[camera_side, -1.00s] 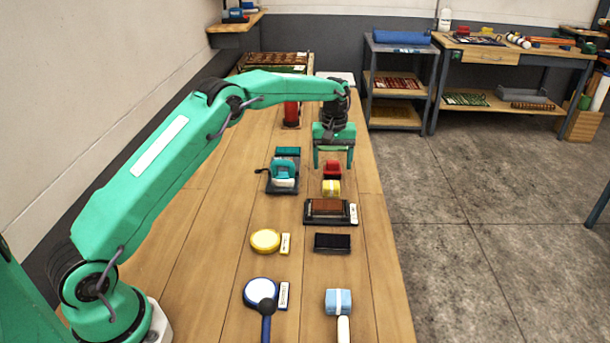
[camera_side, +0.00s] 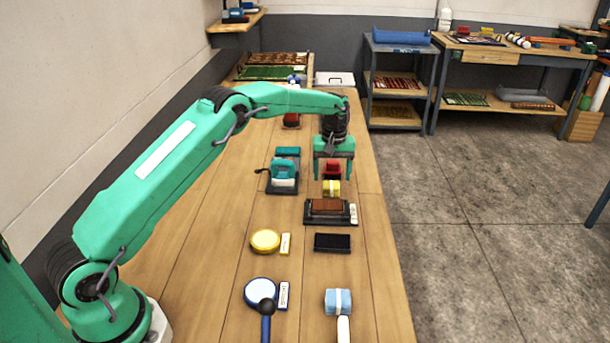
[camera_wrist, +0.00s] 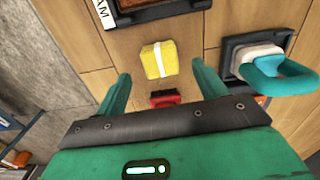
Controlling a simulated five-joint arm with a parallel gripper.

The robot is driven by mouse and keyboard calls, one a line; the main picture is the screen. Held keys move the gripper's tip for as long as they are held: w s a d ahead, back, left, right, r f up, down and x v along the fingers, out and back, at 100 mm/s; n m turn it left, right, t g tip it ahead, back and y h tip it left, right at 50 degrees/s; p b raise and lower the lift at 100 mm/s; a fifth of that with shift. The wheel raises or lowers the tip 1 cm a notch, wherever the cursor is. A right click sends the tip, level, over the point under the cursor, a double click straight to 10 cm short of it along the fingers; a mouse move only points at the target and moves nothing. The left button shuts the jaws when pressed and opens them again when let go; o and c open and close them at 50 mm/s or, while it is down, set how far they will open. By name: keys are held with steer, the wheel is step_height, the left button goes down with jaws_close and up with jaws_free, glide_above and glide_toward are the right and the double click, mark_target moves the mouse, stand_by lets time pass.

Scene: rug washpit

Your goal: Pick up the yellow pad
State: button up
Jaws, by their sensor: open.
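The yellow pad (camera_side: 331,188) with a pale band lies on the wooden bench, between a red brush and a brown block in a dark tray. In the wrist view the yellow pad (camera_wrist: 158,60) lies ahead of the fingertips, roughly centred between them. My gripper (camera_side: 333,178) is open and points down above the red brush and the pad. In the wrist view my gripper (camera_wrist: 160,78) has its two green fingers spread, with nothing between them touching either one.
The red brush (camera_wrist: 165,98) lies close beside the pad. A dark tray (camera_side: 313,217) with a brown block stands in front of the pad. A teal-handled tool (camera_side: 285,170) on a dark base stands to the left. A yellow round tin (camera_side: 265,240) and a black block (camera_side: 332,243) are nearer.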

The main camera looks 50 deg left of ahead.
mark_target(331, 184)
steer(key=shift+f, duration=2.35)
steer(key=shift+c, duration=0.4)
steer(key=c, duration=1)
